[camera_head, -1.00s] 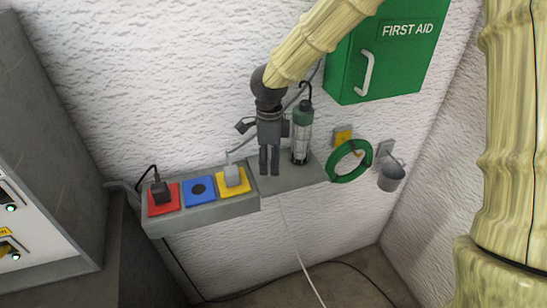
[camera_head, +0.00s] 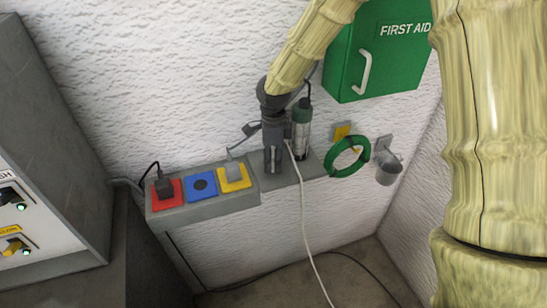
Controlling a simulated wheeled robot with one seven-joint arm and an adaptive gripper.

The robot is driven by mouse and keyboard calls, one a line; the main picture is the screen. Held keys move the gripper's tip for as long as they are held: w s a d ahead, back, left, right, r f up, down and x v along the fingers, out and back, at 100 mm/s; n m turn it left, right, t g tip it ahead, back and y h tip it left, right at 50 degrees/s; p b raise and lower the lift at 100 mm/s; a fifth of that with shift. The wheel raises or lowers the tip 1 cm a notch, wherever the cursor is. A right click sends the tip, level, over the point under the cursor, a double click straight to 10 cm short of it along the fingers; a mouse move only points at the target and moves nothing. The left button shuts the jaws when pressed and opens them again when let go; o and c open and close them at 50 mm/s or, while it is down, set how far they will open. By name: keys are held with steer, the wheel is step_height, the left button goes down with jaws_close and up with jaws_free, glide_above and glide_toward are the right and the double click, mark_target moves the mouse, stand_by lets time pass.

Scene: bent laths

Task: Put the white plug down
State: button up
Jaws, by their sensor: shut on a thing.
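My gripper (camera_head: 273,166) points down over the right, plain part of the grey wall ledge (camera_head: 293,176). Its fingers are close together, with a small pale bit between their tips. The white plug is mostly hidden in the fingers. Its white cable (camera_head: 312,240) leaves the right side of the gripper and hangs over the ledge's front edge to the floor. I cannot tell whether the plug touches the ledge.
Left on the ledge are a red socket with a black plug (camera_head: 164,187), an empty blue socket (camera_head: 201,187) and a yellow socket with a grey plug (camera_head: 235,172). A lamp (camera_head: 302,128) stands close behind my gripper. A green ring (camera_head: 347,157) and bucket (camera_head: 388,169) hang right.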

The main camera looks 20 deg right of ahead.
mark_target(273, 152)
steer(key=shift+f, duration=0.65)
steer(key=o, duration=1.4)
steer(key=shift+o, duration=0.2)
steer(key=shift+w, duration=0.1)
steer(key=shift+r, duration=0.75)
steer(key=shift+r+b, duration=0.35)
step_height(273, 152, up, 11)
steer(key=b, duration=0.3)
steer(key=shift+w, duration=0.15)
steer(key=shift+d, duration=0.1)
